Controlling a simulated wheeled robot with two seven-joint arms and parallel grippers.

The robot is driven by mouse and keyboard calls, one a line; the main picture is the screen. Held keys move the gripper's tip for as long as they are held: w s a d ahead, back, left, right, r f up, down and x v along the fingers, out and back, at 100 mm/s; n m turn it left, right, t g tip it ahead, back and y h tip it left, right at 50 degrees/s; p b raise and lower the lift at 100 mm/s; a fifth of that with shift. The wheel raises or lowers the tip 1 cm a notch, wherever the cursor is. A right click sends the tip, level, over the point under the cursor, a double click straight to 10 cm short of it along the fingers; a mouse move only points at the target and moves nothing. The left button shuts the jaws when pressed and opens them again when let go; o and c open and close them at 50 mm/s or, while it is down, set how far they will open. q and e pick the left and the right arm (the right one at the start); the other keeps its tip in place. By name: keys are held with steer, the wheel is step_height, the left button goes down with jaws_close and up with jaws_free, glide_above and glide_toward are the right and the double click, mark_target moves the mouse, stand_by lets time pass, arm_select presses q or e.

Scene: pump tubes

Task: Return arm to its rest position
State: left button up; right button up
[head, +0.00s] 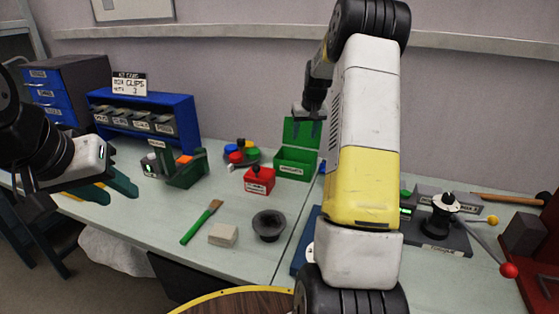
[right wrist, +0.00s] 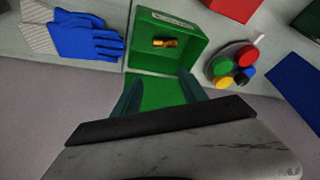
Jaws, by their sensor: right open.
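My right arm (head: 362,150) rises across the head view and bends over at the top. Its gripper (head: 310,122) hangs in front of the raised lid of the green box (head: 293,165), at the back of the table. In the right wrist view, the two fingers of the right gripper (right wrist: 160,96) are apart with nothing between them. Beyond them the open green box (right wrist: 185,32) holds a small brass piece (right wrist: 165,42). My left gripper (head: 108,188) is at the left, over the table's left edge, its teal fingers apart and empty.
A red box (head: 259,181), a dark round bowl (head: 269,225), a beige block (head: 223,235) and a green-handled brush (head: 201,222) occupy the table's middle. A blue bin rack (head: 145,112) stands at back left. Blue gloves (right wrist: 88,38) lie beside the green box.

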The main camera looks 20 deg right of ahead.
steer(key=s+a+r+n+t+y, duration=0.1)
steer(key=s+a+r, duration=1.35)
steer(key=s, duration=0.35)
steer(key=s+a, duration=0.3)
steer(key=s, duration=0.7)
steer(key=s+a+f+n+y, duration=0.1)
steer(key=s+a, duration=0.3)
steer(key=s, duration=0.6)
steer(key=shift+t, duration=0.3)
steer(key=shift+s, duration=0.1)
steer(key=shift+c, duration=0.4)
